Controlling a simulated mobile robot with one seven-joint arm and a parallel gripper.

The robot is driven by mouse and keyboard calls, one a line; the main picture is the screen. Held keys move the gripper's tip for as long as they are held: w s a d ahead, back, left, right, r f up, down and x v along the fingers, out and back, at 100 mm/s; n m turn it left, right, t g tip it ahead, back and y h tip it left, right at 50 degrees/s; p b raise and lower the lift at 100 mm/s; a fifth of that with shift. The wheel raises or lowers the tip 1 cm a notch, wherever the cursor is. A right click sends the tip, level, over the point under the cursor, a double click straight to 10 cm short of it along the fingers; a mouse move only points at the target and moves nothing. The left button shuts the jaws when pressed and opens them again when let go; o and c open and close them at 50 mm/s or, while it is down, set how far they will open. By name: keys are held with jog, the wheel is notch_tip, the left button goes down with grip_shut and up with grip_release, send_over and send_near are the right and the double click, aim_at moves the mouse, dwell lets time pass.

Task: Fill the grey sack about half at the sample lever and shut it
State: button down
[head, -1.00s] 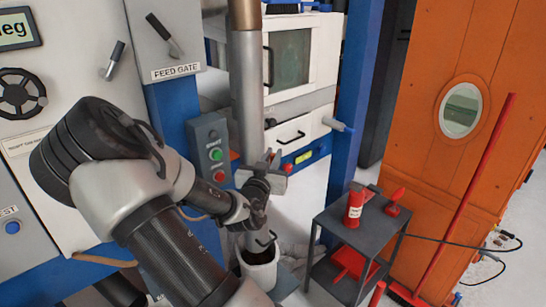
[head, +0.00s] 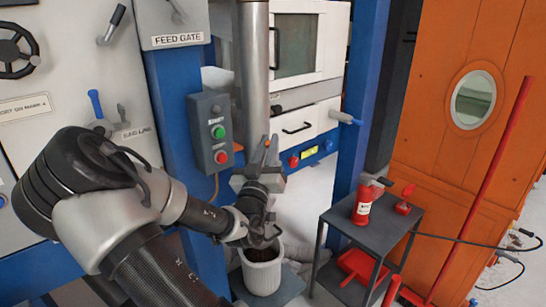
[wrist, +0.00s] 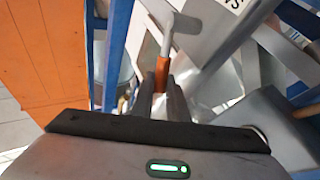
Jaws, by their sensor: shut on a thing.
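My gripper (head: 268,158) is beside the grey vertical pipe. In the wrist view its fingers (wrist: 166,97) are closed around the orange grip (wrist: 162,72) of a grey bent rod (wrist: 168,35); its label is not readable, so I cannot confirm it is the sample lever. A pale grey, ribbed, open-topped container (head: 262,277) stands below my gripper. Some dark brown material (head: 266,252) shows inside it. I cannot tell whether it is the grey sack or a bucket, and my wrist hides part of its rim.
The grey pipe (head: 253,65) runs down beside a START/STOP box (head: 216,133). A red pole (head: 480,190) leans by the orange door panel. Pale floor shows between the container and the cart.

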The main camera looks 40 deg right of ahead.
jog(key=shift+a+f+n+t+b, duration=0.55)
jog(key=shift+n+t+b, duration=0.35)
jog(key=shift+b, duration=0.6)
jog(key=shift+s+a+r, duration=0.1)
jog(key=c, duration=1.7)
grip_release()
jog(key=shift+c, duration=0.2)
jog(key=p+v, duration=0.2)
jog(key=v, duration=1.5)
jog(key=shift+f+p, duration=0.3)
